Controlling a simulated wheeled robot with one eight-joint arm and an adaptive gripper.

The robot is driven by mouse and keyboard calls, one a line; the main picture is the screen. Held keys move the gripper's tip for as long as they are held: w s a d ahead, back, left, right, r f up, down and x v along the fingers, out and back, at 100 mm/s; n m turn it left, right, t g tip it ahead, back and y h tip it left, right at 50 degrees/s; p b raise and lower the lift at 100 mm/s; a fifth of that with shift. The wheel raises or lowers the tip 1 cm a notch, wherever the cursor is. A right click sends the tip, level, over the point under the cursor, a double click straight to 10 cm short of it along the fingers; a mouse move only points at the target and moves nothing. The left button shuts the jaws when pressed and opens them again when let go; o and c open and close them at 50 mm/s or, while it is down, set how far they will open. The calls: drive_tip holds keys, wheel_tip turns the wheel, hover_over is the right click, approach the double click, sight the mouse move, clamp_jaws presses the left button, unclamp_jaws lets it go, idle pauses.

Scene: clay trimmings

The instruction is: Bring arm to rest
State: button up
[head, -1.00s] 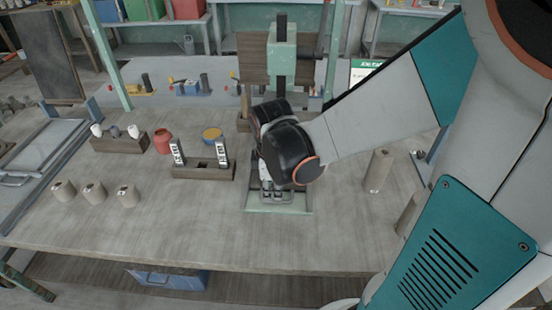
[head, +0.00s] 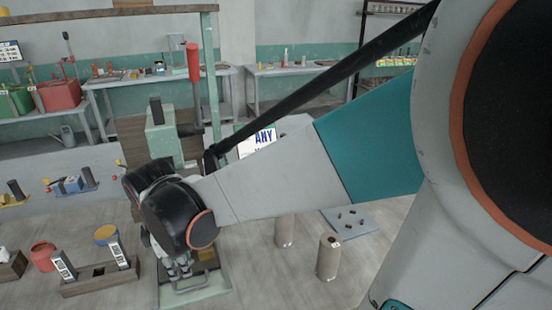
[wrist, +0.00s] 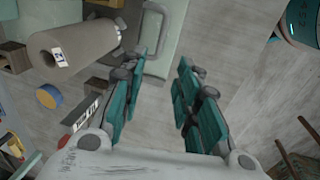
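My gripper (head: 180,265) hangs low in front of the green press (head: 165,135), above its pale green base plate (head: 205,293). In the wrist view its two teal-padded fingers (wrist: 163,65) are spread apart with nothing between them. My arm reaches in from the right of the head view. A grey-brown cylinder (wrist: 75,45) with a white label lies across the upper left of the wrist view, close to the left finger but not between the fingers. The dark gripper body hides part of the press and its base in the head view.
Two clay-coloured cylinders (head: 285,230) (head: 328,257) stand right of the press, near a grey plate (head: 350,221). Left are a wooden rack (head: 100,283) with two labelled pieces, a red pot (head: 43,257) and a blue-and-yellow round container (head: 107,235). A red-handled lever (head: 193,62) rises above the press.

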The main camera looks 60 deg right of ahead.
drive_tip(key=s+a+r+m+t+y, duration=0.1)
drive_tip(key=s+a+r+m+t, duration=0.4)
drive_tip(key=m, duration=0.6)
drive_tip(key=shift+s+a+r, duration=0.4)
drive_tip(key=shift+s+r, duration=0.25)
drive_tip(key=shift+r, duration=0.25)
idle(1.2)
